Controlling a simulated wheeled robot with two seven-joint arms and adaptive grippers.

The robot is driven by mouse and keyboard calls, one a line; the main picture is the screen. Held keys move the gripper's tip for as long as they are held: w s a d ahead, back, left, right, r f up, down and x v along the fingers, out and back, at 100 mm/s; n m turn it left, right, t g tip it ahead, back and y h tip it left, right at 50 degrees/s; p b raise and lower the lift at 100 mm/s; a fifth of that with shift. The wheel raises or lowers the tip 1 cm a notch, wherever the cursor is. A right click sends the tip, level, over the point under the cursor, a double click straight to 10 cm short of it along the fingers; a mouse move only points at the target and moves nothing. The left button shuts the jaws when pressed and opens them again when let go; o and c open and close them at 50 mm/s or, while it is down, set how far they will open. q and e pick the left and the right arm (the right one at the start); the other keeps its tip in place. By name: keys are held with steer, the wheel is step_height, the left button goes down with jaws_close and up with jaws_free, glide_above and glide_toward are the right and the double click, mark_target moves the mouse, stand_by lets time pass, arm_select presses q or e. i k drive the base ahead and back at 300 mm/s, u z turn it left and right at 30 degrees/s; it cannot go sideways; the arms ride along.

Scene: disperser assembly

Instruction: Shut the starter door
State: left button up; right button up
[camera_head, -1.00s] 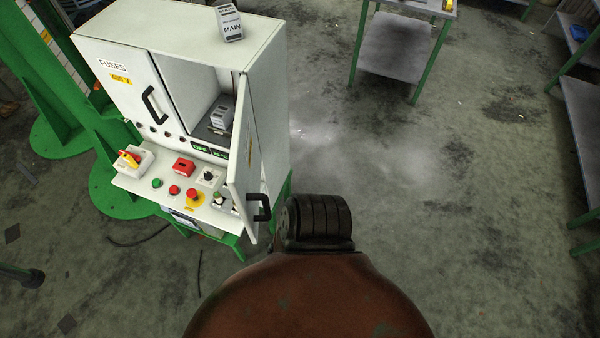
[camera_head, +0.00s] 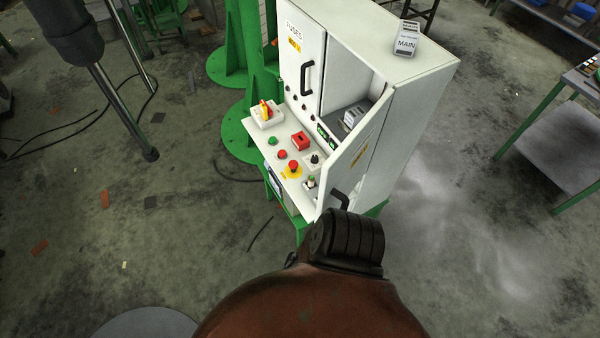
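The white control cabinet (camera_head: 419,137) stands in the middle of the view on a green frame. Its right-hand door (camera_head: 347,174) is open and swung out toward me, with a black handle (camera_head: 341,199) near its lower free edge. Inside the open compartment a small grey and white labelled block (camera_head: 352,117) shows. The left-hand door (camera_head: 302,62), labelled FUSES, is shut. Neither of my grippers can be made out. A brown rounded part and a black ribbed part of the robot fill the bottom centre and hide the cabinet's lower front corner.
A sloped panel (camera_head: 278,128) with a red-yellow switch and several buttons juts out below the doors. A MAIN-labelled block (camera_head: 406,38) lies on the cabinet top. A green-legged table (camera_head: 572,120) stands at right. Floor between is mostly clear.

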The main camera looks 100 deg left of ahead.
mark_target(342, 171)
steer(key=u, duration=2.2)
